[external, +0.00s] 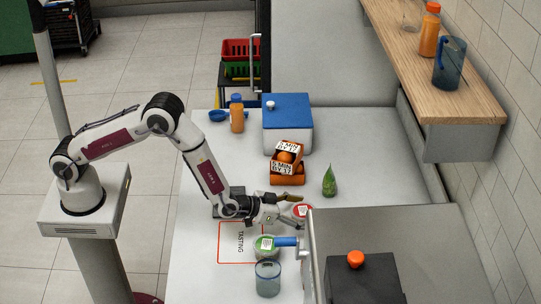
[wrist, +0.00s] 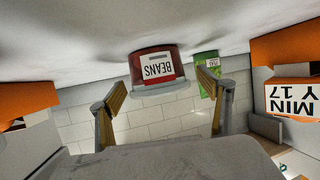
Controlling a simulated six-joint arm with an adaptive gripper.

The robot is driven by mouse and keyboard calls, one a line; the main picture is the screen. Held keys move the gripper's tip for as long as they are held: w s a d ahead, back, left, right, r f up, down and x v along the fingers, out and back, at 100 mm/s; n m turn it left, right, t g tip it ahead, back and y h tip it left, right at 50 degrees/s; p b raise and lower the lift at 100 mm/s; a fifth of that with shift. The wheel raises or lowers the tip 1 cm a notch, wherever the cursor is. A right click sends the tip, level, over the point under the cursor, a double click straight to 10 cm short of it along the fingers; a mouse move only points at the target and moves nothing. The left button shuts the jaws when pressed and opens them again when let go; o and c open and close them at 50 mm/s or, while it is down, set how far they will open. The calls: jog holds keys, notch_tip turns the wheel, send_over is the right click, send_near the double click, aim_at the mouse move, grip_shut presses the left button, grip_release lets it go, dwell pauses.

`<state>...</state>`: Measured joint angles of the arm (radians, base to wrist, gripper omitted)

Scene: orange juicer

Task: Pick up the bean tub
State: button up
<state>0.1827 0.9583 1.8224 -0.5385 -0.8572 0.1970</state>
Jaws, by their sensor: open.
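The bean tub (wrist: 153,70) is red with a white label reading BEANS. In the wrist view, which looks upside down, it is ahead of and between my open fingers. My gripper shows in the wrist view (wrist: 163,88) with two yellowish fingers spread apart and nothing held. I cannot tell whether either finger touches the tub.
A green tub (external: 265,246) and a clear blue cup (external: 268,279) stand nearer the camera. Orange boxes (external: 287,160), a green pointed object (external: 329,181) and a blue-lidded box (external: 287,125) stand behind. A grey machine (external: 420,245) is at right.

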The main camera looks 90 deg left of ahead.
aim_at(303, 210)
dwell(0.5)
jog(key=c, duration=1.3)
jog(key=shift+o, duration=0.2)
jog(key=shift+r, duration=0.2)
jog(key=shift+r, duration=4.8)
